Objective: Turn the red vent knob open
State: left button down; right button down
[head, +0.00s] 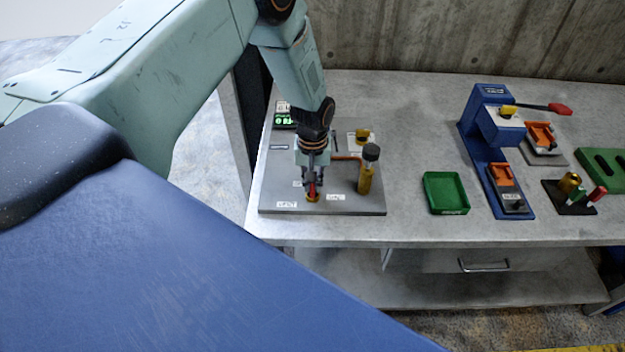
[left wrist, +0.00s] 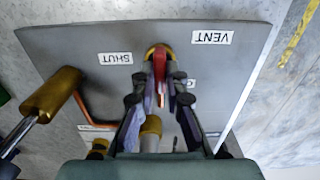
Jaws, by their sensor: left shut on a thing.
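The red vent knob (head: 313,190) sits on a brass base near the front edge of a grey panel (head: 350,204). My left gripper (head: 312,183) comes down over it from above, its fingers shut on the red handle. In the left wrist view the red handle (left wrist: 160,66) stands between the two fingers (left wrist: 160,84), with the brass base behind it. That view shows a VENT label (left wrist: 212,37) on one side of the knob and a SHUT label (left wrist: 115,58) on the other, both upside down. The fingers partly hide the handle. My right gripper is out of view.
A brass cylinder with a dark top (head: 366,172) stands on the panel just right of the gripper. A green tray (head: 444,191) and a blue press (head: 487,150) with a red-tipped lever stand farther right. Bare bench lies between panel and tray.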

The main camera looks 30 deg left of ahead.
aim_at(312, 185)
pick_arm(q)
jog(key=shift+s+f, duration=0.2)
jog(key=shift+s, duration=0.15)
jog(key=c, duration=1.7)
grip_release()
jog(key=shift+d, duration=0.1)
jog(key=o, duration=0.3)
jog(key=shift+w+r, duration=0.15)
jog(key=shift+w, duration=0.05)
jog(key=shift+r, duration=0.1)
notch_tip(312, 185, up, 12)
jog(key=shift+f, duration=0.1)
